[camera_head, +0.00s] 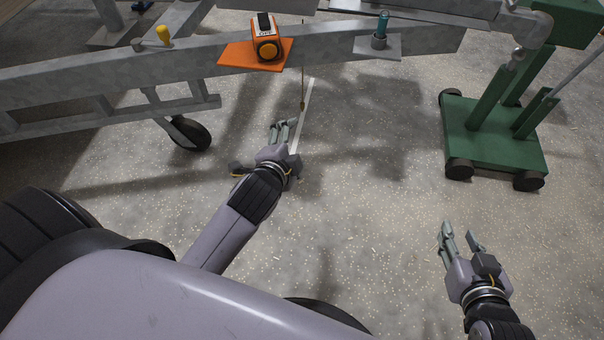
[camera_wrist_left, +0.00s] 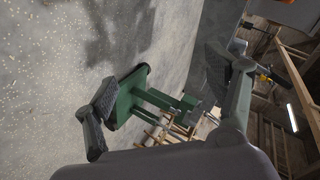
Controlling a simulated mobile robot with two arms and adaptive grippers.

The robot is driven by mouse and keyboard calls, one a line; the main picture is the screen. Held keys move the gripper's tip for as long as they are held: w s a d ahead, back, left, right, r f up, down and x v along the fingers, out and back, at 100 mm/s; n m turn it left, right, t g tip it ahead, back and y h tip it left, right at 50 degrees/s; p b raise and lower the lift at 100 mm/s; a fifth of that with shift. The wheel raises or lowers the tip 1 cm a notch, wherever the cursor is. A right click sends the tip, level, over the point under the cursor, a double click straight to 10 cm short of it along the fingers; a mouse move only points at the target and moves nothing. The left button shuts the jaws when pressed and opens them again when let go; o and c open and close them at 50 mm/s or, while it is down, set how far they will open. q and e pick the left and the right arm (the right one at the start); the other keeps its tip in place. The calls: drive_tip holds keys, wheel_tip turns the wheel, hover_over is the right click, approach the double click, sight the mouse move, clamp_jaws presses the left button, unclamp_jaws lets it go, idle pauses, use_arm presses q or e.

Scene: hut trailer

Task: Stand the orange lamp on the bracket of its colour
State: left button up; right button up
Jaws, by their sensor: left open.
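The orange lamp (camera_head: 265,40), with a dark top and a round front, stands on the orange bracket (camera_head: 234,56) on the grey beam in the head view. It looks upright and rests near the right part of the plate. My left gripper (camera_head: 284,127) is open and empty, below and apart from the lamp and the beam. Its two spread fingers also show in the left wrist view (camera_wrist_left: 165,95), with nothing between them close by. My right gripper (camera_head: 460,232) is open and empty over the floor at the lower right.
The grey beam (camera_head: 130,67) crosses the top, with a wheel (camera_head: 188,133) below it. A grey bracket (camera_head: 364,45) holds a teal-topped object (camera_head: 382,27). A green wheeled stand (camera_head: 490,140) is right. Floor between my arms is clear.

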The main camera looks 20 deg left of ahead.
use_arm(q)
drive_tip(key=s+d+r+n+h, duration=0.1)
drive_tip(key=s+d+n+h, duration=0.2)
drive_tip(key=s+d+n, duration=0.3)
drive_tip(key=s+n, duration=0.1)
drive_tip(key=n, duration=0.2)
drive_tip(key=shift+s+r+g+h, duration=0.4)
